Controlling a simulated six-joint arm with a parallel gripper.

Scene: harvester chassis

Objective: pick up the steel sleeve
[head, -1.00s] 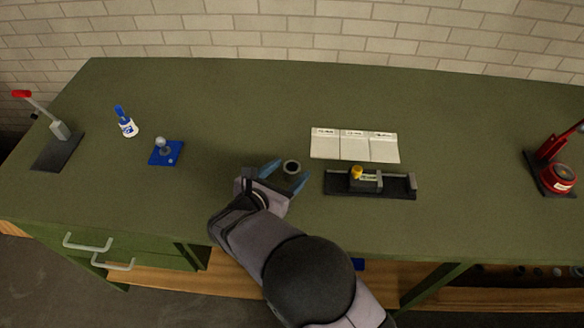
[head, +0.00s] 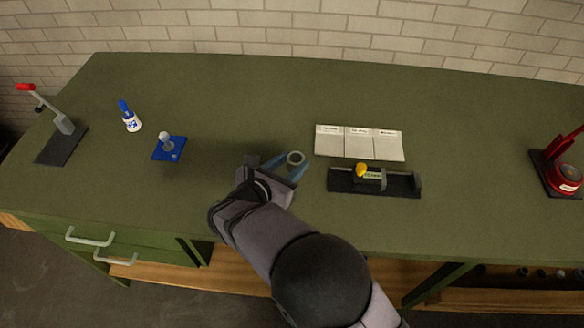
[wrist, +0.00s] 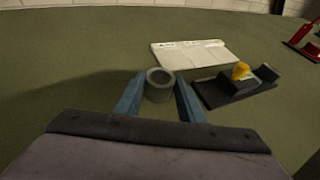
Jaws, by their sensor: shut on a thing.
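The steel sleeve (head: 295,158) is a short grey hollow cylinder, standing upright with its open end up. My gripper (head: 289,166) is shut on it, with one blue finger on each side. In the wrist view the sleeve (wrist: 159,84) sits between the two blue fingertips (wrist: 159,92), its round bore facing up. I cannot tell for certain whether its lower end touches the green bench top (head: 240,90).
A dark fixture with a yellow knob (head: 374,181) lies just right of my gripper. A white three-part card (head: 359,143) lies behind it. A blue plate with a ball knob (head: 169,148), a blue-and-white bottle (head: 131,117), a lever tool (head: 62,140) and a red device (head: 560,170) stand farther off.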

